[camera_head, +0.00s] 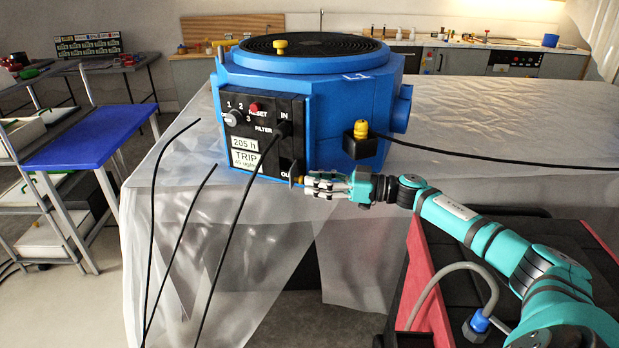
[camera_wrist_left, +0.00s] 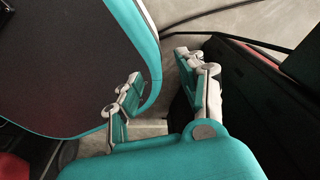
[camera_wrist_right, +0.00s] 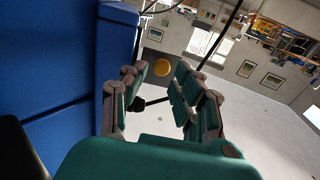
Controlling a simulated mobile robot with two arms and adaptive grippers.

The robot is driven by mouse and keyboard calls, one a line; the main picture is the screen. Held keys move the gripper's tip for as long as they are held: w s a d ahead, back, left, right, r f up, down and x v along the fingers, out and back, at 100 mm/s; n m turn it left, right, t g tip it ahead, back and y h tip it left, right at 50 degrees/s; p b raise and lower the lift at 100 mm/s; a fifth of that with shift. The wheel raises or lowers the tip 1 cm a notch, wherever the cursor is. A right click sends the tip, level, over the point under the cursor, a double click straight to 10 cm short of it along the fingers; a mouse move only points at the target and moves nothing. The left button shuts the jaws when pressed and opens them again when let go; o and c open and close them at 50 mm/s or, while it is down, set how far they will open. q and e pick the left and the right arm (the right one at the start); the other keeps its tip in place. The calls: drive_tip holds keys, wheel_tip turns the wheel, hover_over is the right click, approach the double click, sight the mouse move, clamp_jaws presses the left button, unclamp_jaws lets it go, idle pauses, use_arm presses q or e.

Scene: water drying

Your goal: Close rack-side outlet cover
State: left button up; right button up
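The blue drum-shaped machine (camera_head: 335,100) stands on the plastic-covered table. Its black front panel (camera_head: 262,105) carries an IN port with a black cable and, at the lower right, a port whose label is partly hidden and begins "OU". A thin grey plate (camera_head: 293,174), perhaps the outlet cover, stands out edge-on there beside a small orange-brass piece (camera_head: 299,180). My right gripper (camera_head: 310,184) is right at this piece; contact is unclear. In the right wrist view its fingers (camera_wrist_right: 158,85) are apart, with a yellow disc (camera_wrist_right: 155,63) showing between them. My left gripper (camera_wrist_left: 160,85) is open and empty.
A black block with a yellow knob (camera_head: 361,129) sits on the machine's right side, with a black cable running right. Several black cables hang before the table's clear plastic sheet (camera_head: 180,230). A blue-topped cart (camera_head: 85,135) stands left. The tabletop right of the machine looks mostly clear.

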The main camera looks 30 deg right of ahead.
drive_tip(key=shift+x, duration=0.8)
use_arm(q)
drive_tip(key=shift+s+a+r, duration=0.15)
drive_tip(key=shift+s+a, duration=0.3)
drive_tip(key=shift+s, duration=0.35)
use_arm(e)
drive_tip(key=shift+a, duration=0.15)
